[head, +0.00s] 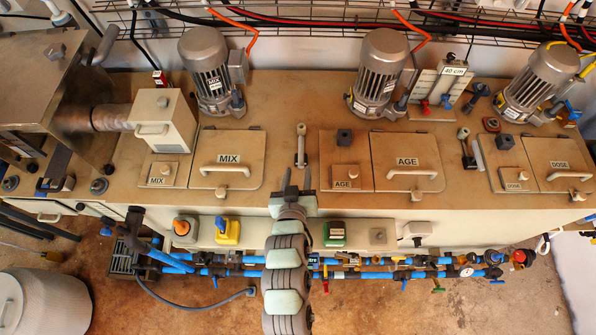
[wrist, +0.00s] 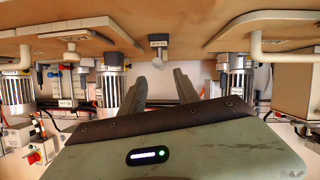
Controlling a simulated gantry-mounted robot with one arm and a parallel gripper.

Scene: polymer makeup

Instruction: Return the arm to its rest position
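My arm (head: 287,270) reaches up from the bottom centre of the head view, in front of the long tan tank unit (head: 290,95). My gripper (head: 297,180) is over the tank's front edge, between the MIX lid (head: 228,175) and the AGE lid (head: 407,175). In the wrist view the gripper's two dark fingers (wrist: 160,88) stand apart with nothing between them, so it is open and empty. The wrist picture looks upside down, with the tank top along its upper edge. A small upright lever (head: 301,148) stands just beyond the fingertips in the head view.
Motors stand along the tank's back, including the MIX motor (head: 212,68) and AGE motor (head: 378,68). A yellow-based switch (head: 227,232) and a green switch box (head: 334,234) flank the arm on the front. Blue pipes (head: 390,274) run below.

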